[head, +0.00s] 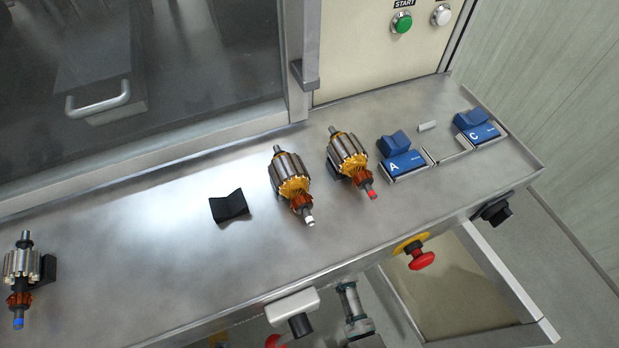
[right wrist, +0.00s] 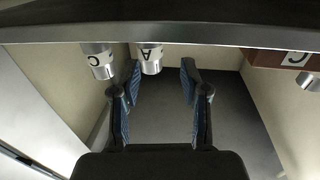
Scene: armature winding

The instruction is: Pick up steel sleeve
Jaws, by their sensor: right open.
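My right gripper (right wrist: 160,82) is open and empty in the right wrist view, below a dark bench edge. Its blue-padded fingers are well apart. Silver cylinders marked C (right wrist: 101,64) and A (right wrist: 150,60) show beyond the fingers; I cannot tell whether either is a sleeve. Neither touches the fingers clearly. I cannot make out either gripper in the head view.
On the steel bench (head: 150,230) stand three armatures, with white (head: 291,182), red (head: 349,160) and blue (head: 20,272) tips. An empty black V-block (head: 229,207) and blue blocks A (head: 403,163) and C (head: 478,131) stand there too. A red stop button (head: 421,259) juts from the front.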

